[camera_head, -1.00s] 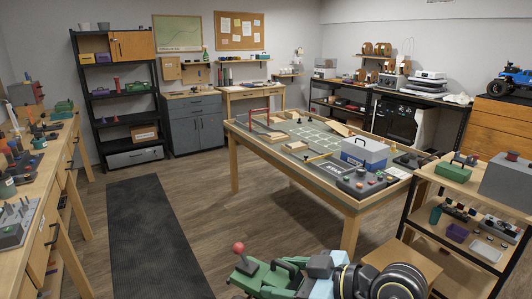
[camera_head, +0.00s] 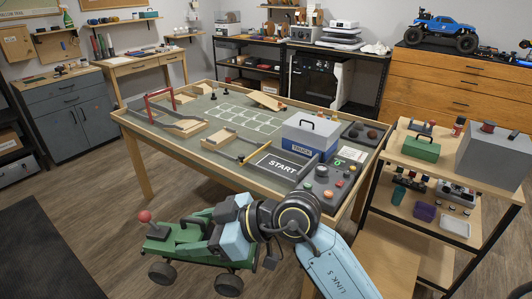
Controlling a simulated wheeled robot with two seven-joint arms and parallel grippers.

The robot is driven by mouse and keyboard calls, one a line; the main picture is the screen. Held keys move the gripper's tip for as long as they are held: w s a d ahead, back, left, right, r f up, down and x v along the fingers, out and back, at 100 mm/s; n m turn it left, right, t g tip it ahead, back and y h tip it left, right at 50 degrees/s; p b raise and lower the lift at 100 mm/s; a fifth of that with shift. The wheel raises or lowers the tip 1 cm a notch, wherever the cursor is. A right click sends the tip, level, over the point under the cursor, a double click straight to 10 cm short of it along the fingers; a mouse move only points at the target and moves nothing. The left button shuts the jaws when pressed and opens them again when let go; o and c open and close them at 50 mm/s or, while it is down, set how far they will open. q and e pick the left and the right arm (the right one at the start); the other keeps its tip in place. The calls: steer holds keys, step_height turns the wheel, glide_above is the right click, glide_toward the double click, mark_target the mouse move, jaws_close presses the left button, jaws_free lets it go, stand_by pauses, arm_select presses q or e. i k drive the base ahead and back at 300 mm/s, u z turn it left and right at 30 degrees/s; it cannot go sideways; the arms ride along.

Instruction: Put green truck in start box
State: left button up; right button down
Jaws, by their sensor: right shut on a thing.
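The green truck (camera_head: 166,259) hangs in front of the table at the lower left, with dark wheels below and a red ball on a post at its left end. My right gripper (camera_head: 197,234) is shut on the truck from above; its arm comes in from the lower right and hides part of the truck. The start box (camera_head: 277,166) is a dark patch marked START on the near part of the table's course, beside the blue-and-white truck case. It looks empty. My left gripper is not in view.
The course table (camera_head: 160,143) carries a red gate (camera_head: 161,102), wooden ramps, the TRUCK case (camera_head: 311,133) and a button panel (camera_head: 326,186) near its front right. A shelf cart (camera_head: 445,166) stands at the right. Bare floor lies left of the table.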

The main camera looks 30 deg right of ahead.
mark_target(284, 167)
steer(key=i, duration=3.35)
steer(key=u, duration=5.05)
